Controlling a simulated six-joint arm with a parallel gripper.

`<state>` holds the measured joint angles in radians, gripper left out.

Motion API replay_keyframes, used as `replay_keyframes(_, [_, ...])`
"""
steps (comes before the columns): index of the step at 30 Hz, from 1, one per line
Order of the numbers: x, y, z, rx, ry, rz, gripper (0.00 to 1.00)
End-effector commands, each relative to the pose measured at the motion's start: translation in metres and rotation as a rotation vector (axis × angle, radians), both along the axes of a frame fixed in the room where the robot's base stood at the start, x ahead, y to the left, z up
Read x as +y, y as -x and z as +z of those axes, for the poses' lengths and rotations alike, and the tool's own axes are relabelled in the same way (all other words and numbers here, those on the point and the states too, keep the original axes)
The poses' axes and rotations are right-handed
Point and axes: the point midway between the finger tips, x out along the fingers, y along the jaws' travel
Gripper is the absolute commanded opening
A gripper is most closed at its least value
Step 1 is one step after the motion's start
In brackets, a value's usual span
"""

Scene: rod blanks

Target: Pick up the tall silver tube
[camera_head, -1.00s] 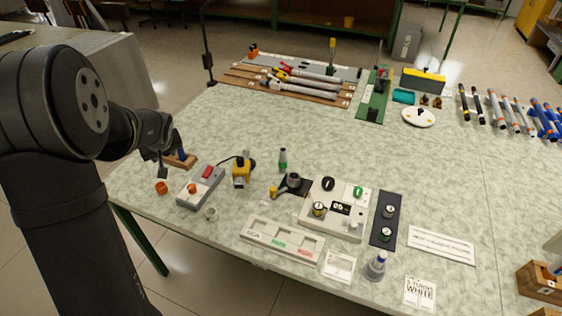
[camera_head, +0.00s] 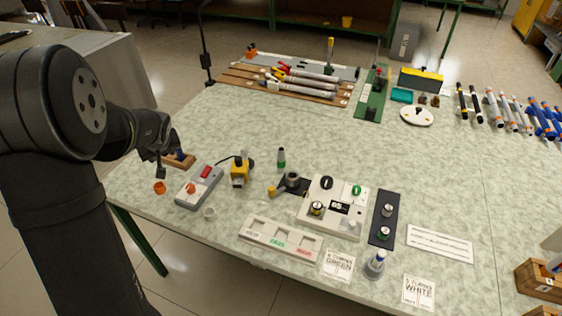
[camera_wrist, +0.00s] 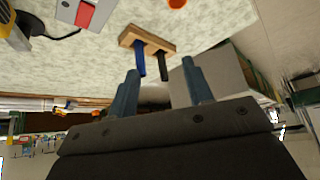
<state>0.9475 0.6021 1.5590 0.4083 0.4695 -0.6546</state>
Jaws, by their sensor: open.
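I cannot tell for certain which thing is the tall silver tube. Silver-grey tubes (camera_head: 302,87) lie on a wooden board at the back of the table. A small upright cylinder (camera_head: 281,157), grey above and green below, stands mid-table. A grey bottle-like piece (camera_head: 375,264) stands at the front edge. My gripper (camera_head: 164,165) is at the table's left side, far from all of these. In the wrist view my gripper (camera_wrist: 160,74) is open and empty, its two blue-grey fingers apart. A wooden block (camera_wrist: 147,42) with a blue and a black peg shows beyond them.
A grey box with a red switch (camera_head: 200,186), a yellow device (camera_head: 240,172) and a white panel (camera_head: 335,206) stand near the front. A white three-slot tray (camera_head: 279,238) is at the front edge. More rods (camera_head: 506,108) lie at the right. The table's left middle is clear.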

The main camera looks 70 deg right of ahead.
Motion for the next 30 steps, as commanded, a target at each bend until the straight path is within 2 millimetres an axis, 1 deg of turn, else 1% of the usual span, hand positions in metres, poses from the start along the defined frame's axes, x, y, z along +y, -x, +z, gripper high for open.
replay_keyframes(8, [-0.002,0.002,0.000,0.001,-0.001,-0.004,0.47])
replay_keyframes(11, [-0.018,0.015,0.004,0.004,-0.008,-0.038,0.47])
replay_keyframes(14, [-0.053,0.049,0.012,0.016,-0.026,-0.118,0.47])
replay_keyframes(15, [-0.070,0.069,0.016,0.023,-0.036,-0.162,0.47])
replay_keyframes(17, [-0.095,0.102,0.022,0.038,-0.053,-0.234,0.47])
replay_keyframes(18, [-0.112,0.127,0.027,0.047,-0.063,-0.285,0.47])
replay_keyframes(20, [-0.133,0.163,0.034,0.062,-0.078,-0.359,0.47])
replay_keyframes(21, [-0.145,0.187,0.038,0.072,-0.088,-0.408,0.47])
replay_keyframes(23, [-0.159,0.220,0.044,0.086,-0.102,-0.475,0.47])
replay_keyframes(24, [-0.167,0.239,0.048,0.094,-0.109,-0.514,0.47])
replay_keyframes(25, [-0.171,0.253,0.050,0.100,-0.116,-0.541,0.47])
replay_keyframes(27, [-0.179,0.277,0.054,0.111,-0.125,-0.591,0.47])
replay_keyframes(30, [-0.185,0.298,0.058,0.120,-0.132,-0.633,0.47])
